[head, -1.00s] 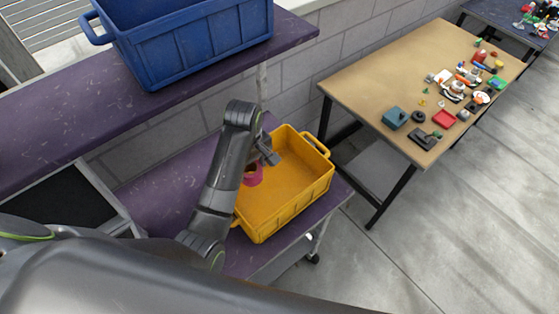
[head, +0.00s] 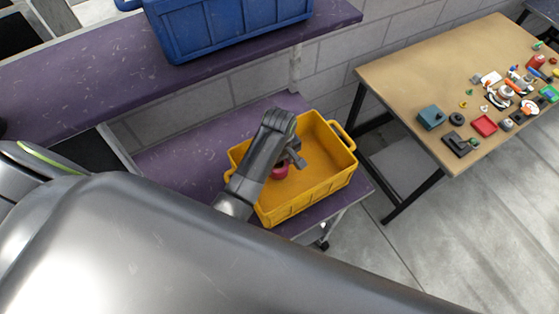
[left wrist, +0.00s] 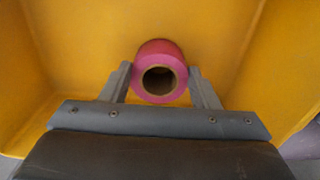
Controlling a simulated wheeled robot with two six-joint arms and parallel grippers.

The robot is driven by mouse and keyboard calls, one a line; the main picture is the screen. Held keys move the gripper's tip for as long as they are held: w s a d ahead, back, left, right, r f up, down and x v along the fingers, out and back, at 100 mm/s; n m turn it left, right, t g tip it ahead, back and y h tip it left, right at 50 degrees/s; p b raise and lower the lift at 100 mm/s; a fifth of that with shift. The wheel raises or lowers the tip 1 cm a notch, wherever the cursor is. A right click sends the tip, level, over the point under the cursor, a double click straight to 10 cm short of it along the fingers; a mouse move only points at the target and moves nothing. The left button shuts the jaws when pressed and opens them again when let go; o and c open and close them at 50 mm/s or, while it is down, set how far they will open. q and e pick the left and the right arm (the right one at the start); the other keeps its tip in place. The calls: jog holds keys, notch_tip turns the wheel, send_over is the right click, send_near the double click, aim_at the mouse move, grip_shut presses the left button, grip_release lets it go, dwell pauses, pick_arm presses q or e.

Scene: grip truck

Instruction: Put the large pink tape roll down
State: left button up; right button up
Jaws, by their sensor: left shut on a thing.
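The large pink tape roll (left wrist: 160,52) is between the two fingers of my left gripper (left wrist: 160,82) in the left wrist view, its round core opening facing the camera. The gripper is shut on it. In the head view the roll (head: 281,170) shows partly beside my left gripper (head: 290,163), inside the yellow crate (head: 322,188). The crate's yellow floor and walls surround the roll in the left wrist view. I cannot tell whether the roll touches the crate floor. My right gripper is not in view.
The yellow crate stands on a purple lower shelf (head: 190,155). A blue crate (head: 230,28) stands on the purple upper shelf (head: 90,75). A wooden table (head: 430,75) with several small items is at the right, with open floor in front.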

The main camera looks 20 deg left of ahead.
pick_arm(q)
jog(key=shift+f, duration=0.15)
jog(key=shift+s, duration=0.1)
jog(key=shift+f, duration=0.15)
jog(key=o, duration=1)
jog(key=shift+o, duration=0.2)
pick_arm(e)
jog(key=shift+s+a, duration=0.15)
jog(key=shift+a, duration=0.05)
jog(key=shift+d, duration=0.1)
